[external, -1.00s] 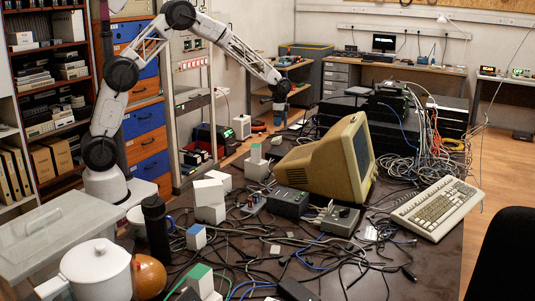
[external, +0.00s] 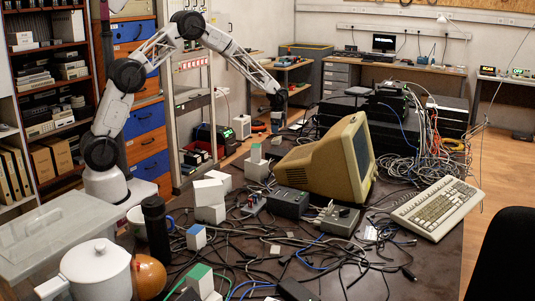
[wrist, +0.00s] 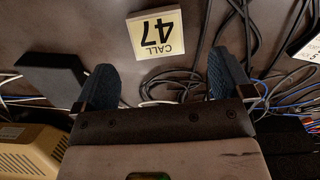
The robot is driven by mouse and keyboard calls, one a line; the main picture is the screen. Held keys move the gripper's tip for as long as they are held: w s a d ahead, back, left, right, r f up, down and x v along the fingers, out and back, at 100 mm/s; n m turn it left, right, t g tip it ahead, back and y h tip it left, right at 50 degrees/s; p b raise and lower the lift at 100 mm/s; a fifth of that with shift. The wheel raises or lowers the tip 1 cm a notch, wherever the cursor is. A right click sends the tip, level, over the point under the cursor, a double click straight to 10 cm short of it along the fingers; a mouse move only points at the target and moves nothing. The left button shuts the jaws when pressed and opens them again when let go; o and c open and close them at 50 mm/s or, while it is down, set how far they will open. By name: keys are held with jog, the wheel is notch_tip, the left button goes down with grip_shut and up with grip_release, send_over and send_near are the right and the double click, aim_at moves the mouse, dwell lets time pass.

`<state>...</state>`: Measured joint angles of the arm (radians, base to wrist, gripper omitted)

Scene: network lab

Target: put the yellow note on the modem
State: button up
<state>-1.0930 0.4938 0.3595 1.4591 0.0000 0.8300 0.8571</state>
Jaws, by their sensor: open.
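The yellow note (wrist: 156,33) is a pale yellow square printed "CALL 47". It lies on the dark table in the wrist view, upside down as I see it, just beyond the gap between my fingertips. My gripper (wrist: 161,62) is open and empty, one dark finger on each side of the gap. In the external view my gripper (external: 278,121) is behind the beige monitor, at the far side of the table; I cannot make out the note there. A flat dark box (wrist: 48,74) lies left of my fingers; I cannot tell whether it is the modem.
The beige monitor (external: 318,165) stands in front of my gripper; its vented casing (wrist: 28,152) shows at the lower left of the wrist view. Cables (wrist: 292,92) lie at the right, and a looped dark cable runs between my fingers. Stacked black equipment (external: 395,100) stands right of the gripper.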

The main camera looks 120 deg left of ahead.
aim_at(277, 138)
jog(key=shift+f, duration=0.6)
jog(key=shift+w+d+f, duration=0.1)
jog(key=shift+f, duration=1.2)
jog(key=shift+d+f, duration=0.1)
jog(key=shift+f, duration=1.2)
jog(key=c, duration=1.1)
jog(key=shift+r, duration=0.15)
jog(key=shift+r, duration=1.4)
jog(key=shift+d+r, duration=0.2)
jog(key=shift+r, duration=0.1)
jog(key=s+d, duration=0.2)
jog(key=d, duration=0.2)
jog(key=s+d+r, duration=0.1)
jog(key=s+d, duration=0.2)
jog(key=d, duration=0.2)
jog(key=s+d, duration=0.2)
jog(key=d, duration=0.2)
jog(key=shift+s+d+r, duration=0.2)
jog(key=shift+s+d, duration=0.1)
jog(key=shift+s, duration=0.05)
